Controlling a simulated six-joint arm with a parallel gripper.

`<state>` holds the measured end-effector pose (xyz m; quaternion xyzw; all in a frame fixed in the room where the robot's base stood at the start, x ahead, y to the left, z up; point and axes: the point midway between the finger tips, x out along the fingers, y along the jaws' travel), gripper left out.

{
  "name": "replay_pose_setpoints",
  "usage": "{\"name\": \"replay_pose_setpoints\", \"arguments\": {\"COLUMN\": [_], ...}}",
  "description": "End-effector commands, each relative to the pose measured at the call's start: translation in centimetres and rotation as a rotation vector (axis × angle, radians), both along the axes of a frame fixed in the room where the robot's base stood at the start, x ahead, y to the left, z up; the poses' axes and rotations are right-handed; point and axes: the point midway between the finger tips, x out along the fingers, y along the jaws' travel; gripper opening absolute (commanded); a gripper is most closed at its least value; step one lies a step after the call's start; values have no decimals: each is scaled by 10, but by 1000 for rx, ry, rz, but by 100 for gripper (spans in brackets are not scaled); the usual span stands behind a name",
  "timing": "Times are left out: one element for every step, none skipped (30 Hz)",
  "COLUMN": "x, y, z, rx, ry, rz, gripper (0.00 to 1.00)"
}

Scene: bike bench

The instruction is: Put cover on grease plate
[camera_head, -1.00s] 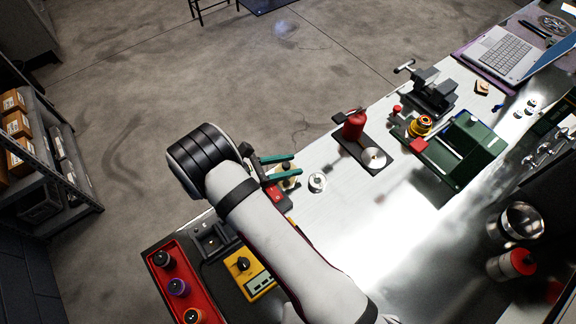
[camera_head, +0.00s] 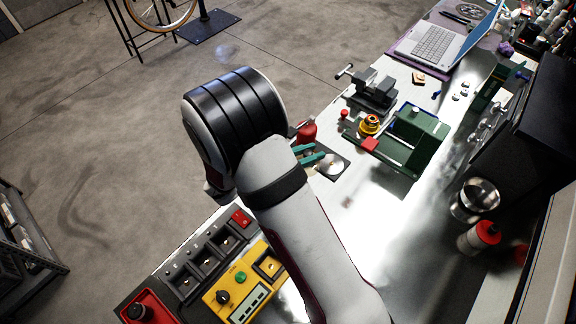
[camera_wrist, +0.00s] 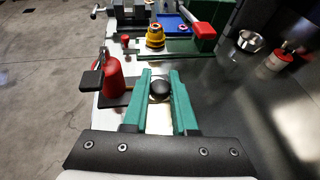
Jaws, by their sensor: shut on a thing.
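My gripper (camera_wrist: 160,95) has two green fingers. In the wrist view they are shut on a round black knob (camera_wrist: 160,89), likely the cover's handle; what lies under it is largely hidden. In the head view my green fingers (camera_head: 309,158) show just left of a silver disc (camera_head: 334,166), which I take for the grease plate. The disc lies at the end of a dark base on the bench. A red, tapered body (camera_head: 306,131) stands at the other end of that base; it also shows left of my fingers in the wrist view (camera_wrist: 115,82).
A green fixture (camera_head: 418,130) with a yellow stepped piece (camera_head: 369,124) stands beyond the base. A vise (camera_head: 374,91) and laptop (camera_head: 436,45) are farther back. A yellow control box (camera_head: 243,286) is nearer. Bare bench (camera_head: 385,215) lies to the right.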

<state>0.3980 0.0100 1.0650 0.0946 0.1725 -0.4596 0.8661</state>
Motion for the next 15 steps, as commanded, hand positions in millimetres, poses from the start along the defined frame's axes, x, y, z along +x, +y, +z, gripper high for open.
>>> {"name": "replay_pose_setpoints", "arguments": {"x": [11,19,29,35,41,47,51,54,57,58,59,59,59,59,59], "y": [-15,-24,-37,-46,-54,-64,-70,-75,-79,-81,-82,-82,-82,-82,-82], "z": [-4,-6,-8,-10,-12,-13,-15,-16,-17,-19,-21,-25,-29,-33,-39], "rx": [0,0,-1,-1,-2,-2,-3,-3,-4,-4,-4,-5,-6,-6,-5], "ry": [1,0,2,2,3,3,5,5,6,6,7,7,8,8,9], "rz": [-9,-9,-10,-9,-7,-7,-6,-4,-4,-2,-1,-1,0,0,0], "gripper": [0,0,0,0,0,0,0,0,0,0,0,0,0,0,0]}}
